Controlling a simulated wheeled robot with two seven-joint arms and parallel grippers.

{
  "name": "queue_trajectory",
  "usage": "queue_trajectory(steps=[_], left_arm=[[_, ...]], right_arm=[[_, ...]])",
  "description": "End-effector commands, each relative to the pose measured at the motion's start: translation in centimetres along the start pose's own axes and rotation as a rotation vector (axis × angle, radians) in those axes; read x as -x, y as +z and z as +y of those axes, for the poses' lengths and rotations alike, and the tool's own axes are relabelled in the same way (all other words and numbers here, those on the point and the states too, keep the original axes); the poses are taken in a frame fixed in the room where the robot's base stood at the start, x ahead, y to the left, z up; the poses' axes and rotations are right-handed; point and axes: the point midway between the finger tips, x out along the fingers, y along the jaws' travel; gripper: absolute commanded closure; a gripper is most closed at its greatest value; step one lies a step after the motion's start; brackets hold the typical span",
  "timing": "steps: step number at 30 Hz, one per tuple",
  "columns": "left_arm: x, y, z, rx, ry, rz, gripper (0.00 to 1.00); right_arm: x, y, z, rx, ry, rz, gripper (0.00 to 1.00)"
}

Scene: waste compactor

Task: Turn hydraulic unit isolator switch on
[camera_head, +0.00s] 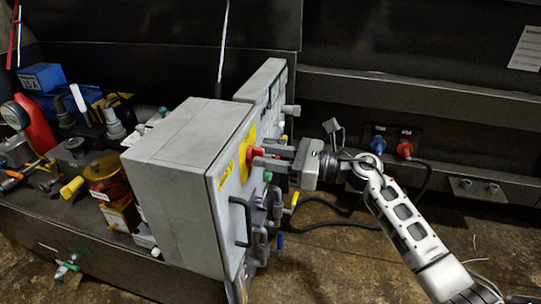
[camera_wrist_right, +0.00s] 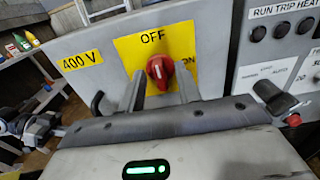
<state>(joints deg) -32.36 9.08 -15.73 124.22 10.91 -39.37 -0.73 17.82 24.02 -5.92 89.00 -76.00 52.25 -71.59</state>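The isolator switch is a red rotary knob (camera_wrist_right: 159,70) on a yellow plate (camera_wrist_right: 128,55) marked OFF at the top and ON at the right. Its white pointer line stands nearly upright, towards OFF. In the head view the red knob (camera_head: 256,154) is on the front of the grey cabinet (camera_head: 187,140). My right gripper (camera_head: 273,154) is at the knob. In the wrist view its two fingers (camera_wrist_right: 162,92) are apart, one on each side of the knob's lower part. I cannot tell whether they touch it. My left gripper is not in view.
A black handle (camera_head: 240,221) sticks out below the knob. A second grey panel (camera_wrist_right: 290,45) with buttons and labels stands to the right in the wrist view. Blue and red connectors (camera_head: 404,148) are on the wall behind my right arm. Cables lie on the floor.

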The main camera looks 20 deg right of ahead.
Motion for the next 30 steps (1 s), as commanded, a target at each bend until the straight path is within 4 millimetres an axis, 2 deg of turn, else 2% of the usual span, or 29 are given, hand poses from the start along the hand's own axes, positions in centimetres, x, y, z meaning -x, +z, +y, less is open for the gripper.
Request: queue_trajectory(steps=[1, 4, 5, 17, 23, 30], left_arm=[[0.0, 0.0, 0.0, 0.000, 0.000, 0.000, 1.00], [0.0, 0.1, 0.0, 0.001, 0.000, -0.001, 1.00], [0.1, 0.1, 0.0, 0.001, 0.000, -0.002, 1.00], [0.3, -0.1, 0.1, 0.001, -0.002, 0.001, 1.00], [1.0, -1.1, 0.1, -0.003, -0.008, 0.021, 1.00], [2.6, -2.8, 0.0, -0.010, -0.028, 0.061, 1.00]], right_arm=[[0.0, 0.0, 0.0, 0.000, 0.000, 0.000, 0.69], [0.0, 0.0, 0.0, 0.000, 0.000, 0.000, 0.97], [0.0, 0.0, 0.0, 0.000, 0.000, 0.000, 1.00], [0.1, 0.0, 0.0, -0.043, 0.001, 0.001, 1.00], [0.1, 0.1, -0.1, -0.155, 0.001, 0.002, 1.00], [0.1, 0.2, -0.2, -0.366, 0.000, 0.003, 1.00]])
